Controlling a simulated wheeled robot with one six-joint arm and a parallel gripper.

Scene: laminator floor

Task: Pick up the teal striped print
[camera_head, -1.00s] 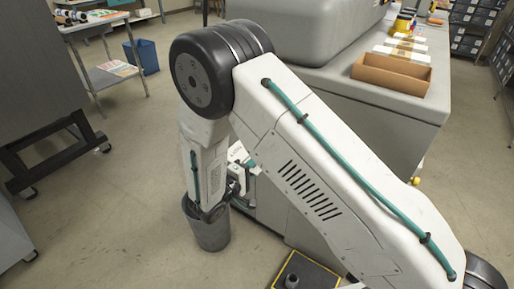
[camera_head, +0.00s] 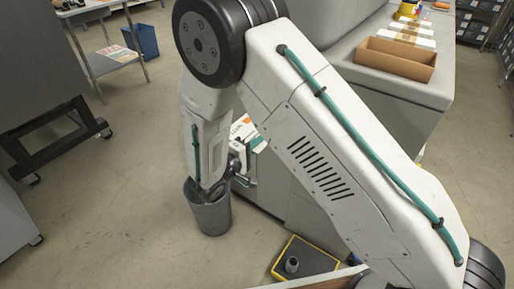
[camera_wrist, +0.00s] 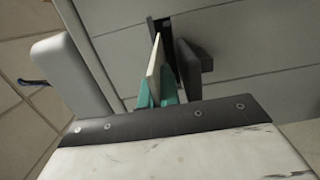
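My gripper (camera_head: 236,170) is mostly hidden behind my forearm in the head view, low beside the grey machine and above the bin. In the wrist view, a pale thin plate (camera_wrist: 154,66) stands edge-on between teal pieces (camera_wrist: 158,92) and a dark block (camera_wrist: 192,62). I cannot tell which of these are fingers, or whether anything is held. A white piece with orange and teal marks (camera_head: 246,131) shows just behind my forearm. I cannot make out stripes, so I cannot confirm it as the teal striped print.
A grey bin (camera_head: 211,216) stands under my forearm. The grey machine (camera_head: 335,180) is close on the right, with a brown open tray (camera_head: 396,62) on top. A yellow-edged black mat (camera_head: 304,262) lies in front. A side table (camera_head: 92,13) and blue bin (camera_head: 142,42) stand at back left.

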